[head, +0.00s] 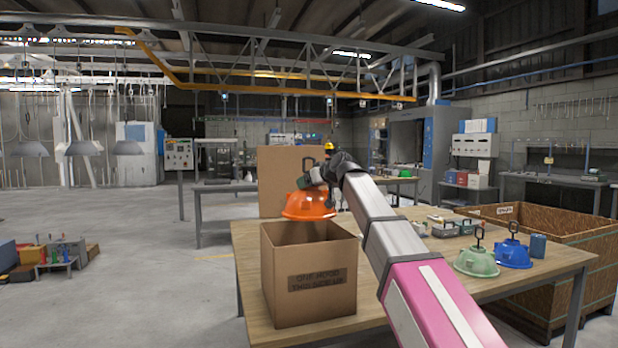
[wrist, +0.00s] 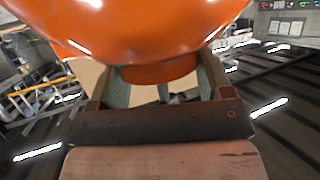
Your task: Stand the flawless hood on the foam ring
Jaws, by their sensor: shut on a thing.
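An orange hood (head: 308,206) hangs in the air, wide side down, over the back part of an open cardboard box (head: 308,287). My gripper (head: 318,182) is shut on the narrow top of the orange hood. In the wrist view the fingers (wrist: 165,85) close around its orange neck, and the glossy shell (wrist: 150,30) fills the upper picture. The part of the shell that shows looks smooth; the rest is hidden. A green hood (head: 477,261) and a blue hood (head: 512,252) stand on the table at the right, each with a hook on top. I see no foam ring; the box floor is hidden.
The box front reads "one hood this side up". It stands on the left of a wooden table (head: 415,270). A brown panel (head: 285,170) rises behind it. Small tools (head: 445,226) and a blue can (head: 537,246) lie farther right. A large wooden crate (head: 570,250) stands beyond.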

